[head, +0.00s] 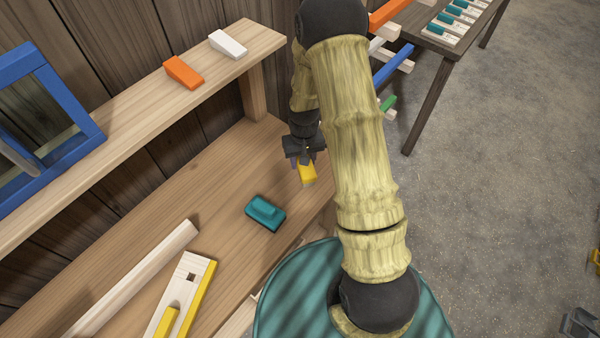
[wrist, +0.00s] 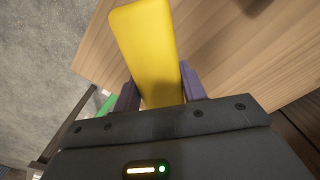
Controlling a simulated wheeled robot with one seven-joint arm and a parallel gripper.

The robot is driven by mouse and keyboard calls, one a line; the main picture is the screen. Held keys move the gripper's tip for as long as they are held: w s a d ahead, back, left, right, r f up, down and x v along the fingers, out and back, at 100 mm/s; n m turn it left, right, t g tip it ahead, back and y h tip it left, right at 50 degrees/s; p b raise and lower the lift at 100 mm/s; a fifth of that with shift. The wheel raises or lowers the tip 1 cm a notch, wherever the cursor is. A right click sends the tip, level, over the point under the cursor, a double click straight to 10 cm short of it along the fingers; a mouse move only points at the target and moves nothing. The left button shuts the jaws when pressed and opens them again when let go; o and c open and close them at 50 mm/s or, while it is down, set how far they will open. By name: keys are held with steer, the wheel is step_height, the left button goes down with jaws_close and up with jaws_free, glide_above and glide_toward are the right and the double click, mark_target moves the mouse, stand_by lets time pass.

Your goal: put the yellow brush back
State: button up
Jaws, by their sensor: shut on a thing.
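My gripper (head: 304,162) is shut on a yellow brush (head: 307,173) above the right end of the wooden workbench (head: 190,190). In the wrist view the yellow brush (wrist: 147,50) stands out long and flat between the two purple fingers of my gripper (wrist: 160,92). Its bristles cannot be made out in either view. The bench top shows behind it in the wrist view, and I cannot tell the height of the brush above it.
A teal block-like tool (head: 265,212) lies on the bench near my gripper. A wooden plane with yellow parts (head: 180,295) and a pale beam (head: 135,280) lie at front left. The upper shelf (head: 130,120) holds an orange wedge (head: 184,72), a white wedge (head: 228,44) and a blue frame (head: 70,110).

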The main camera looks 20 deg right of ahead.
steer(key=shift+s+a, duration=0.15)
steer(key=shift+s, duration=0.25)
steer(key=shift+w+a+r+n+b, duration=0.15)
steer(key=shift+r+n+b, duration=0.15)
steer(key=shift+n+b, duration=0.7)
steer(key=r+n+b, duration=0.1)
steer(key=b, duration=0.1)
steer(key=r+n+b, duration=0.1)
steer(key=n, duration=0.1)
steer(key=r+n+b, duration=0.1)
steer(key=r+b, duration=0.1)
steer(key=shift+s+n+b, duration=0.25)
steer(key=shift+n+b, duration=0.05)
steer(key=shift+b, duration=0.05)
steer(key=shift+d+r+n, duration=0.2)
steer(key=shift+r+n, duration=0.2)
steer(key=shift+f+p, duration=0.45)
steer(key=shift+f, duration=2.5)
steer(key=shift+f+p, duration=0.4)
steer(key=shift+f, duration=1.7)
